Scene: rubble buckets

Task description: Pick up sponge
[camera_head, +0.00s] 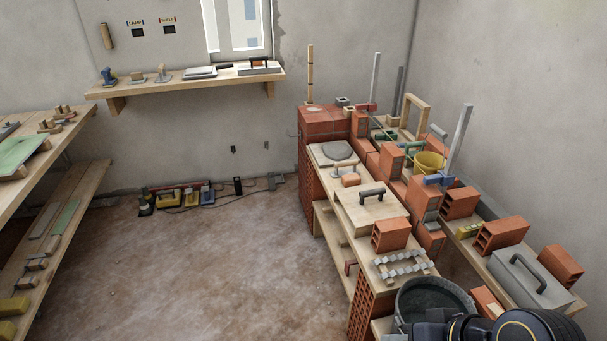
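I cannot tell for sure which thing is the sponge. A small yellow block (470,229) lies on the right-hand bench among red hollow bricks, and it may be a sponge. Two larger yellow blocks (14,306) sit at the near end of the low left shelf, partly cut off by the picture's edge, and also look sponge-like. Part of my dark arm shows at the bottom right, in front of a dark bucket. The fingers of my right gripper cannot be made out. My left arm and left gripper are out of the picture.
A dark bucket (398,299) stands at the near end of the cluttered wooden bench (352,255). A grey toolbox (520,275) and red bricks (508,232) crowd the right side. Tools line the back wall's foot (190,195). The middle floor (200,275) is clear.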

